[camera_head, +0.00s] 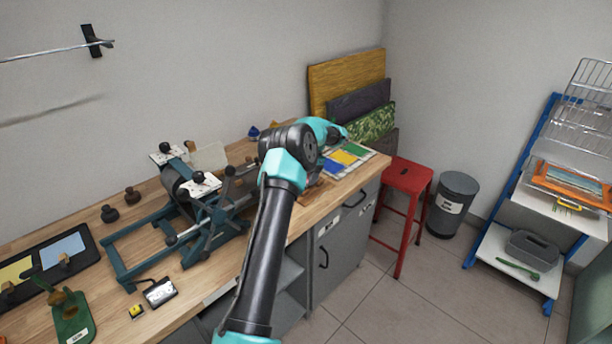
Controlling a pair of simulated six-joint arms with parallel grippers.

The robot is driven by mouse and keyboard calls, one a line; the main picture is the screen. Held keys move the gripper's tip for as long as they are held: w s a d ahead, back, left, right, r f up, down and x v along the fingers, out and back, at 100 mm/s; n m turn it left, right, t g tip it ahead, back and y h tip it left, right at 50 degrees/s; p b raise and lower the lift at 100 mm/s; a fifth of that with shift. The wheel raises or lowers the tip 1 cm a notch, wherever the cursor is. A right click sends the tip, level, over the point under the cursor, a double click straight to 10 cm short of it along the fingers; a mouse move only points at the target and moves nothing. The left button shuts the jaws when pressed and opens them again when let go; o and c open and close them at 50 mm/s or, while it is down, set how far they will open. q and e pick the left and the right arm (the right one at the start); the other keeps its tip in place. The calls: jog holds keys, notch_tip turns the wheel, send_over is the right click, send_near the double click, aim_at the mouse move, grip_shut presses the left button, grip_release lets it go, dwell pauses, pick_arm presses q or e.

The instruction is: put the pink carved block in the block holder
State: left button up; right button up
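I see no pink carved block in the head view; it may be hidden behind my arm or out of frame. I cannot make out the block holder for certain. A small brown wooden piece (313,190) shows beside my arm near the bench's front edge, mostly covered. One arm of mine rises from the bottom middle and bends away over the bench, but its gripper does not show. The other arm is out of frame.
The wooden bench (118,228) carries a dark teal press (190,205), a black tray (88,258), a green labelled tool (72,312), a roller (159,293) and a coloured sheet (345,158). A red stool (406,178) and grey bin (456,203) stand right of it.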

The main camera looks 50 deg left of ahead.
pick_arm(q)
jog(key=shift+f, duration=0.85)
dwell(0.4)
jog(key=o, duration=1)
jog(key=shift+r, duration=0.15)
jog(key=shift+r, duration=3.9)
